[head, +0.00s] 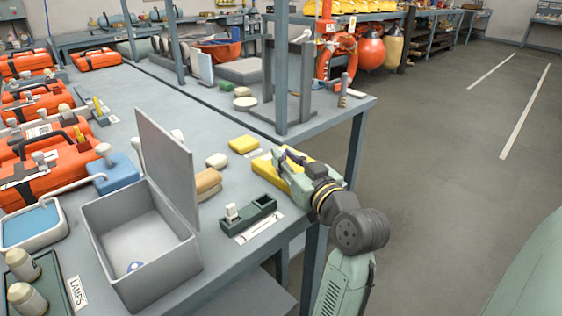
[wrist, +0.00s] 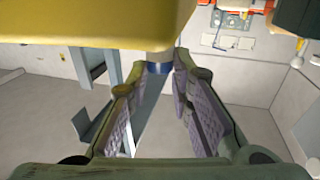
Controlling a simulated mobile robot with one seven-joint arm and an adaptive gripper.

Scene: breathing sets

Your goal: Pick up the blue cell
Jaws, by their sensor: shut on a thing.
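My gripper (head: 284,160) is over the table's right side, at the yellow block (head: 287,180). In the wrist view my gripper (wrist: 157,75) has its two fingers closed around a small cylinder, the blue cell (wrist: 158,68), which shows a blue band and a grey part at the fingertips. The yellow block (wrist: 90,25) fills the top left of the wrist view, close to the cell; I cannot tell if they touch. In the head view the held cell is hidden by the fingers.
A dark green holder (head: 262,204) with a white-topped piece stands near the front edge. Orange cases (head: 70,160) line the left. A grey post (head: 280,70) stands behind. Open floor lies right.

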